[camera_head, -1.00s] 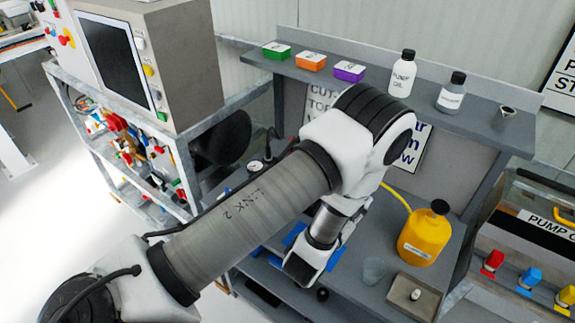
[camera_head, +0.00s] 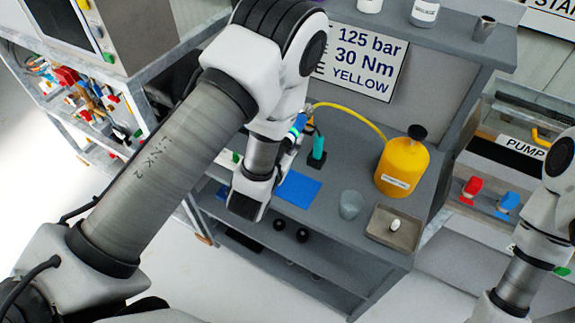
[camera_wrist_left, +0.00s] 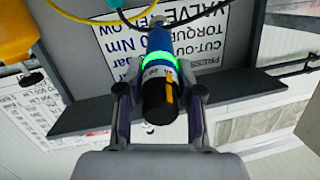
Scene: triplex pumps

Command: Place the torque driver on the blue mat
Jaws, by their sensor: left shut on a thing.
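The torque driver is a blue and black tool with a glowing green ring (camera_wrist_left: 160,62). It shows in the left wrist view between the two fingers of my left gripper (camera_wrist_left: 160,92), which is shut on it. In the head view a small part of the driver (camera_head: 297,127) shows beside my left wrist, above the bench; the gripper fingers there are mostly hidden by the arm. The blue mat (camera_head: 299,188) lies flat on the grey bench, below and slightly right of the held driver, its left part hidden behind my wrist. My right arm shows at the right edge, its gripper out of view.
A teal-handled tool (camera_head: 318,150) stands upright behind the mat. Right of the mat are a clear cup (camera_head: 351,205), a yellow jug (camera_head: 402,168) and a tray (camera_head: 382,238) with a small white item. A yellow hose (camera_head: 352,108) arches behind. A shelf (camera_head: 440,42) overhangs the back.

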